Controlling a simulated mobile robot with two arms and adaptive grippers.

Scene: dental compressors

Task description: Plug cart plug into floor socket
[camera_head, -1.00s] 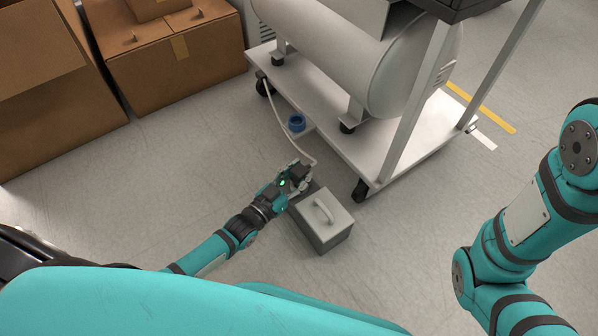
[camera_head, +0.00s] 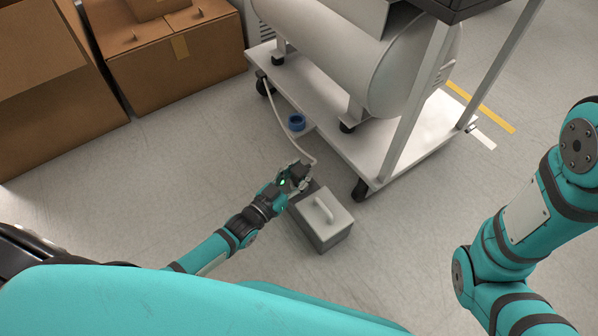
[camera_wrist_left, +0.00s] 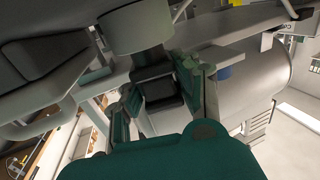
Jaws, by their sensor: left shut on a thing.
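My left gripper (camera_head: 300,176) is shut on the cart plug, at the end of the white cable (camera_head: 286,125) from the cart (camera_head: 330,133). In the left wrist view, a dark block (camera_wrist_left: 157,88), seemingly the plug, sits between the green fingers of the left gripper (camera_wrist_left: 160,85). In the head view the fingers largely hide the plug. A grey box (camera_head: 323,219) with a light top and handle stands on the floor just below the gripper. I cannot tell whether it is the floor socket, nor whether the plug touches it. My right arm (camera_head: 527,210) shows at the right, its gripper out of view.
The cart carries a large pale tank (camera_head: 345,60), and a caster (camera_head: 361,189) stands close to the grey box. Cardboard boxes (camera_head: 170,58) stand at upper left. The floor left of my left arm is clear.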

